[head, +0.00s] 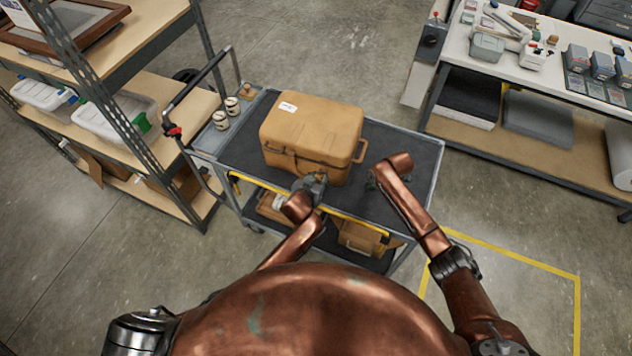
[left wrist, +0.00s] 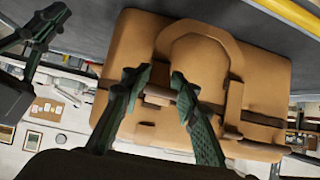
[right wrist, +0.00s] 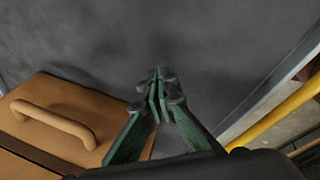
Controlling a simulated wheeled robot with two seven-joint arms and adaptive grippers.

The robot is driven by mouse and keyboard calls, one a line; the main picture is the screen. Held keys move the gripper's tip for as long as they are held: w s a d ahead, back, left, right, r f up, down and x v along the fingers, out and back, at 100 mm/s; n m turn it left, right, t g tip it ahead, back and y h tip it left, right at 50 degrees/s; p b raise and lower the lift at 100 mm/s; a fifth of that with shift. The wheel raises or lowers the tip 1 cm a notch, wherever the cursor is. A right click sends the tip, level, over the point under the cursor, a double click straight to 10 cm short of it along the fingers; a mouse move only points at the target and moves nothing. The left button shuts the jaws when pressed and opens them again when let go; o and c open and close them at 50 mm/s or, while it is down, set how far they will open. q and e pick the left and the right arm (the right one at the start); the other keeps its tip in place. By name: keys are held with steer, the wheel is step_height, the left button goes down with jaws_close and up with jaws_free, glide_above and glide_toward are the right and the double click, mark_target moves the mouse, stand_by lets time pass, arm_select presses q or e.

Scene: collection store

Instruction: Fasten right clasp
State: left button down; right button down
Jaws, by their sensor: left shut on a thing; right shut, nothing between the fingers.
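A tan case (head: 312,122) stands with its lid down on the dark top of a cart. A arched front handle (left wrist: 207,42) shows in the left wrist view. My left gripper (head: 316,182) is at the case's front; its fingers (left wrist: 162,80) are closed on a small brown bar (left wrist: 158,95) beside one end of that handle. I cannot tell whether this bar is a clasp or part of the handle. My right gripper (head: 374,178) is shut and empty, apart from the case at its right side; its fingertips (right wrist: 160,78) meet over the bare cart top.
The cart (head: 408,157) has free dark surface right of the case. Two small tins (head: 226,112) stand at its left end. A shelving rack (head: 160,100) is left, and a white-topped workbench (head: 460,50) is behind right. A side handle (right wrist: 55,122) sticks out from the case.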

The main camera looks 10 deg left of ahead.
steer(key=s+a+n, duration=0.1)
steer(key=n, duration=0.1)
steer(key=s+a+n+g+h, duration=0.1)
steer(key=s+a, duration=0.1)
steer(key=s+a+n+g+h, duration=0.1)
steer(key=n, duration=0.1)
steer(key=shift+s+a+r+n, duration=0.2)
steer(key=shift+s+n, duration=0.1)
steer(key=shift+s, duration=0.05)
steer(key=shift+s+a+r+n+g+h, duration=0.3)
steer(key=shift+a+r+n+h, duration=0.1)
steer(key=shift+r+n, duration=0.15)
steer(key=shift+s+a+r+n+g+h, duration=0.3)
steer(key=shift+r+n+h, duration=0.1)
steer(key=shift+r+n, duration=0.15)
steer(key=a+r+n+y, duration=0.1)
steer(key=a+r+n, duration=0.3)
steer(key=a+r, duration=1.25)
step_height(320, 180, down, 8)
steer(key=d, duration=0.1)
steer(key=shift+s+d, duration=0.3)
steer(key=shift+d, duration=0.1)
